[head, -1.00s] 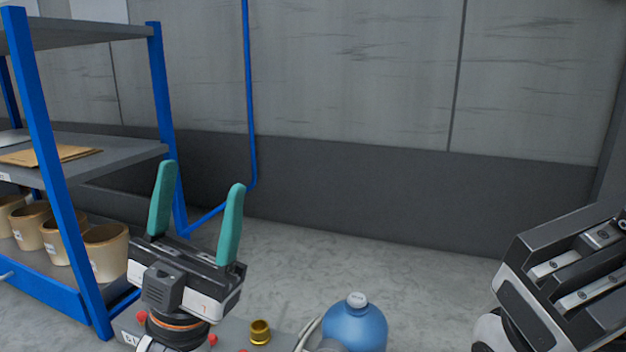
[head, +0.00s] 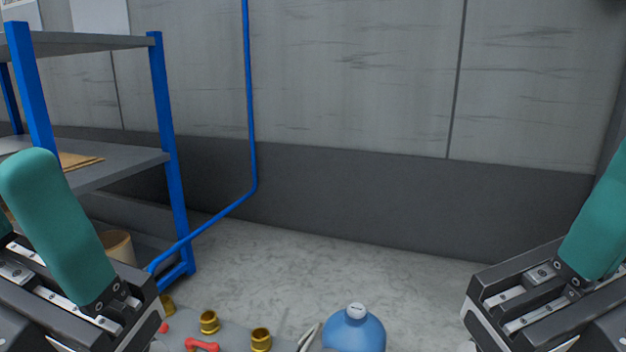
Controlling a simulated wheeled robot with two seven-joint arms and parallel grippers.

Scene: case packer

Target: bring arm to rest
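My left gripper (head: 22,215) is at the left edge in the head view, close to the camera. One teal finger stands large in front of the shelf, and only a sliver of the other shows at the picture edge, with a gap between them. My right gripper (head: 598,235) is at the right edge. One teal finger shows, and the rest is cut off by the frame, so its opening cannot be told. I see nothing held in the visible part of either gripper.
A blue-framed shelf (head: 172,150) stands at the left with a tan pot (head: 118,247). Below are brass fittings (head: 209,322), a red part (head: 202,345) and a blue bottle (head: 354,330). Open floor (head: 330,270) lies before the grey wall.

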